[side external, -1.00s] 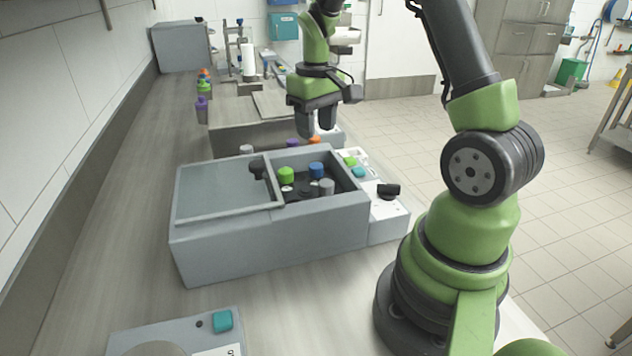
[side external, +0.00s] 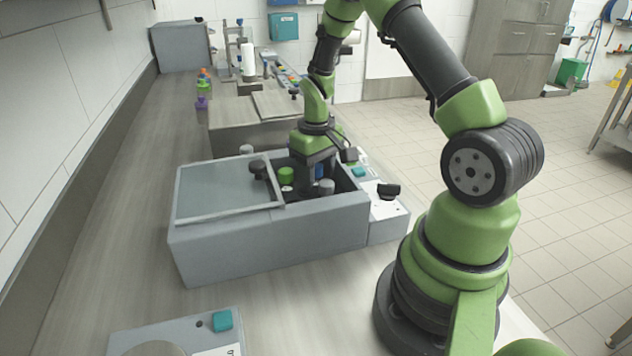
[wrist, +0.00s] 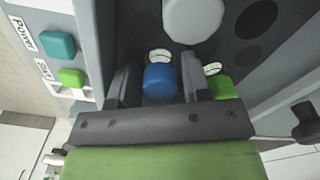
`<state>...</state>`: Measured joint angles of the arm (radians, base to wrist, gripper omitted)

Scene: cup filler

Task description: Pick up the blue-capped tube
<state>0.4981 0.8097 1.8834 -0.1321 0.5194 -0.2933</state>
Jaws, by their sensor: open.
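The blue-capped tube (wrist: 160,82) stands in the open compartment of the grey machine (side external: 270,235). In the wrist view its blue cap sits between the two fingers of my gripper (wrist: 155,70), with a gap on the left and a smaller one on the right. My gripper is open and holds nothing. In the side view my gripper (side external: 312,178) reaches down into the compartment and partly hides the blue cap (side external: 322,171). The tube's body is hidden.
A green-capped tube (wrist: 222,87) is close to the right finger, also seen in the side view (side external: 286,174). A glass lid (side external: 225,186) covers the machine's left part. Dark empty holes (wrist: 256,19) lie beyond.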

